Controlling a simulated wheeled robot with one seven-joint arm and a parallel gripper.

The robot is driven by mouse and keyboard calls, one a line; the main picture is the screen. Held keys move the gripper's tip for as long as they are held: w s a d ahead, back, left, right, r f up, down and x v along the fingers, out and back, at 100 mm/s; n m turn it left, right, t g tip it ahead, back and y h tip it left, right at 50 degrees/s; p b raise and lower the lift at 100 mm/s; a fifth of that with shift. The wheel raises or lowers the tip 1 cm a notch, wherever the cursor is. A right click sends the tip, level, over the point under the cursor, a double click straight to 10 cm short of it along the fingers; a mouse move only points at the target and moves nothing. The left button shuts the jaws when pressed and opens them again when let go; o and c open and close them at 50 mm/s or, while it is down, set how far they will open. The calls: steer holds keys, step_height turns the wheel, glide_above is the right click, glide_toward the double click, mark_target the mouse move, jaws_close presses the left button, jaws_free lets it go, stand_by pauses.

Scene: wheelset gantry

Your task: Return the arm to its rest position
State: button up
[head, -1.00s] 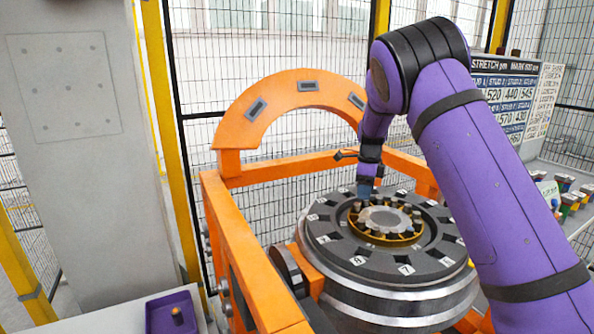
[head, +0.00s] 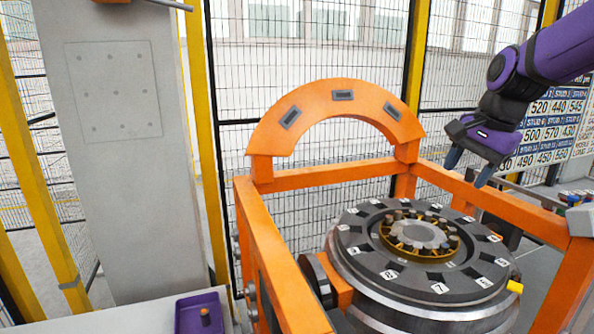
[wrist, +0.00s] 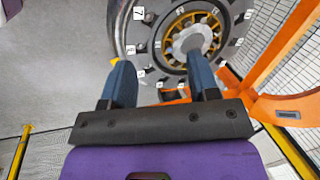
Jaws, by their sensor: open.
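My gripper (head: 468,172) hangs in the air at the upper right of the head view, at the end of my purple arm. Its two blue fingers are apart with nothing between them. It is above and to the right of the wheelset hub (head: 350,240), clear of it. In the wrist view my gripper (wrist: 163,85) shows both fingers spread, with the wheelset hub (wrist: 135,45) beyond them. The hub is a dark round disc with numbered square pockets around a yellow inner ring (head: 418,254) of studs.
An orange gantry frame (head: 262,250) with an arch (head: 335,95) surrounds the hub. A purple tray (head: 185,318) with a small orange-brown piece stands at lower left. A number board (head: 560,120) and coloured parts are at right. A grey column (head: 115,200) stands left. Mesh fencing closes the back.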

steer(key=s+a+n+t+h, duration=0.1)
steer(key=s+n, duration=0.9)
steer(key=s, duration=1.1)
steer(key=shift+s+a+f+n+t+h, duration=0.2)
steer(key=shift+s+f+n+t+h, duration=0.2)
steer(key=shift+t, duration=0.4)
